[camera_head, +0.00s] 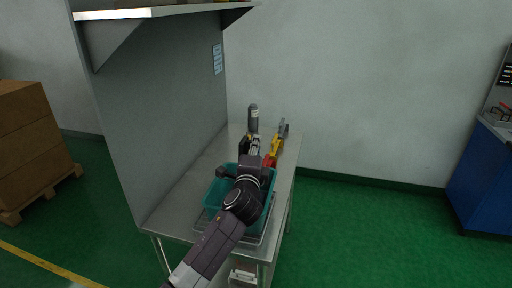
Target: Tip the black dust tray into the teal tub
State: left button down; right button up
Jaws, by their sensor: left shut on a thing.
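The teal tub (213,197) stands on the steel table, and my left arm crosses over it and hides much of it. My left gripper (251,146) is beyond the tub, shut on a small black thing (243,146) that looks like the black dust tray; the gripper hides part of it. I cannot tell whether the tray is level or tilted, or what is in it. My right gripper is not in view.
A grey cylinder (253,117) stands at the table's back. A yellow and red tool (276,150) lies right of my gripper. A grey panel (160,110) walls the table's left side. The steel table (196,173) is narrow, with green floor to its right.

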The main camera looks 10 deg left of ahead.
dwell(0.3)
pick_arm(q)
jog(key=a+r+n+g+h+p, duration=0.1)
jog(key=a+r+n+h, duration=0.1)
jog(key=a+n, duration=0.9)
jog(key=shift+w+n+g+h, duration=0.15)
jog(key=shift+n+g+h, duration=0.2)
jog(key=shift+n, duration=2.55)
jog(key=shift+a, duration=0.1)
